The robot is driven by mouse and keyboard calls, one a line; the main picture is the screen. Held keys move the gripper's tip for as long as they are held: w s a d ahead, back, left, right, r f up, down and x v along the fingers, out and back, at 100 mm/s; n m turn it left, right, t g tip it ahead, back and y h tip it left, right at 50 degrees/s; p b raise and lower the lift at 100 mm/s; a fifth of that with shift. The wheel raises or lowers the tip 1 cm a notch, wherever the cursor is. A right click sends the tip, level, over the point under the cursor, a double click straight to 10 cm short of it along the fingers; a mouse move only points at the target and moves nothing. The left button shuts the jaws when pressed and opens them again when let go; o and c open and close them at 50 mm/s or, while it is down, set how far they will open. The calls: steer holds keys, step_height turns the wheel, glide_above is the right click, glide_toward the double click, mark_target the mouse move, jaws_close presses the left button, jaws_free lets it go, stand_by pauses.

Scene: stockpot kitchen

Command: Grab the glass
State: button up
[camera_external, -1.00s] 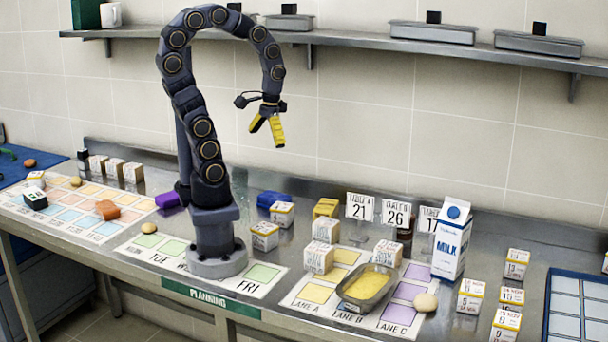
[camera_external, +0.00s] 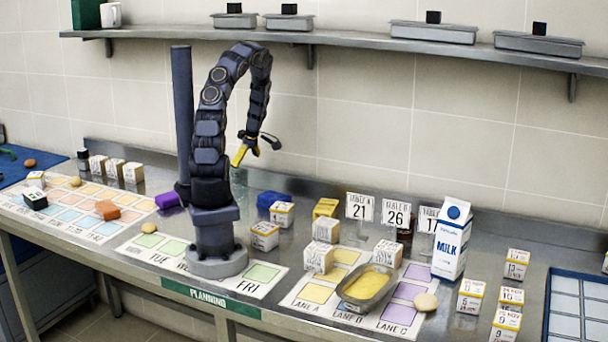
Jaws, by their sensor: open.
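I cannot clearly make out a glass in the external view; a faint clear shape below the number 21 card (camera_external: 359,207) is too indistinct to name. My gripper (camera_external: 240,157) is open and empty, with a yellow finger showing. It is high above the back of the counter, up and left of the blue block (camera_external: 270,199), and touches nothing.
A milk carton (camera_external: 452,240) stands upright at the right. A grey tray with yellow contents (camera_external: 366,288) sits on the lane mat. Several labelled boxes, such as one box (camera_external: 265,236), stand around. A wall shelf (camera_external: 350,42) runs above.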

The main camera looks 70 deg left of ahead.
mark_target(238, 178)
steer(key=x, duration=0.6)
steer(key=shift+s+a, duration=0.3)
steer(key=shift+s, duration=0.15)
steer(key=shift+a+f, duration=0.15)
steer(key=shift+f, duration=0.3)
steer(key=c, duration=1.2)
